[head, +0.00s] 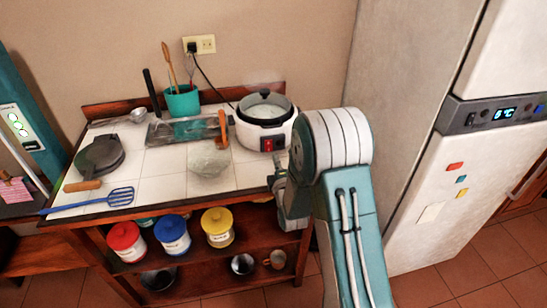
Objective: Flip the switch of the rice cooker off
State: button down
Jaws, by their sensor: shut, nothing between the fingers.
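The white rice cooker (244,134) stands at the right end of the tiled counter, with a glass lid and dark rim on top. Its red switch (267,146) is on the front, facing me; whether it is on or off is too small to tell. My gripper (277,182) is shut and empty, low at the counter's front right edge, below and slightly right of the switch and apart from it. It is small in view and partly hidden by my arm, which also covers the area right of the cooker.
A glass bowl (209,162) and an orange-handled tool (222,130) are left of the cooker. A teal utensil pot (182,101) stands behind. The cord runs to a wall outlet (202,44). A fridge (400,130) stands right. Canisters (172,235) sit on the shelf below.

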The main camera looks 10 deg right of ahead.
jog(key=s, duration=0.7)
jog(key=shift+r, duration=0.45)
jog(key=shift+r, duration=0.1)
jog(key=s+r+m+g, duration=0.6)
jog(key=r+m+g, duration=0.1)
jog(key=r+m, duration=0.25)
jog(key=s+r+m+g, duration=0.2)
jog(key=s+m+g, duration=0.1)
jog(key=s, duration=0.8)
jog(key=s+r+m+g, duration=0.3)
jog(key=s+m, duration=0.2)
jog(key=s, duration=0.6)
jog(key=shift+s+a+g, duration=0.3)
jog(key=shift+s+g, duration=0.05)
jog(key=shift+g, duration=0.05)
